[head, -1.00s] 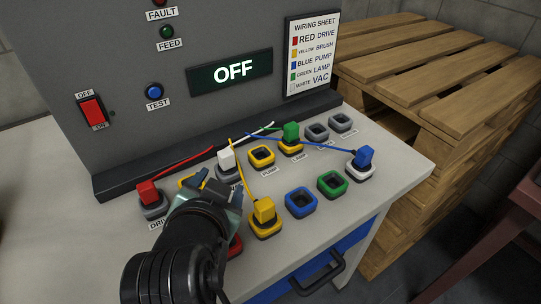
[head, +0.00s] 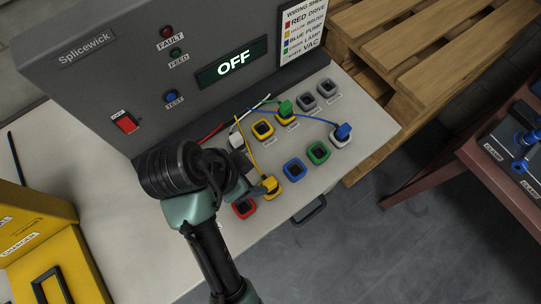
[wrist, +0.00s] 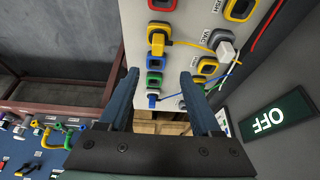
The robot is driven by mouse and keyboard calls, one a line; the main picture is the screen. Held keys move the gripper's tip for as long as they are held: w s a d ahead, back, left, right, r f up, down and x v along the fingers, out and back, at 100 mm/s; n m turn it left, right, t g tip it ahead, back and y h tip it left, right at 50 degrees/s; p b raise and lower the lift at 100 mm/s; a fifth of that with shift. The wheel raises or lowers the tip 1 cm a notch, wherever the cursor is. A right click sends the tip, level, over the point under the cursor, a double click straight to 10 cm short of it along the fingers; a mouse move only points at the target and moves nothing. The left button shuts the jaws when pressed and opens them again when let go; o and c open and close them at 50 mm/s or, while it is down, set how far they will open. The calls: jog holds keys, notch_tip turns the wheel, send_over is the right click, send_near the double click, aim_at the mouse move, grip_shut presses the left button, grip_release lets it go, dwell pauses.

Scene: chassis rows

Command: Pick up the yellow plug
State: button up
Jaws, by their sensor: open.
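The yellow plug (head: 270,184) sits in a yellow-rimmed socket in the front row on the bench, with a yellow cord running back from it. It also shows in the wrist view (wrist: 157,43), above and beyond my fingertips. My gripper (head: 259,189) is close beside the plug on its left in the head view, partly hidden by my arm. In the wrist view, my gripper (wrist: 159,75) has its two fingers wide apart with nothing held between them.
Empty red (head: 244,208), blue (head: 294,169) and green (head: 318,152) sockets flank it. A blue plug (head: 343,131) stands in a white socket at the row's right end. A white plug (head: 237,142) and a green plug (head: 285,108) are behind. The panel (head: 110,75) rises at the back.

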send_over(270, 182)
jog(key=s+a, duration=0.1)
jog(key=a, duration=0.1)
jog(key=f, duration=0.6)
jog(key=shift+s+d, duration=0.2)
jog(key=shift+d, duration=0.05)
jog(key=shift+x, duration=3.05)
jog(key=shift+a+f, duration=0.1)
jog(key=shift+a, duration=0.1)
jog(key=shift+c, duration=0.2)
grip_shut()
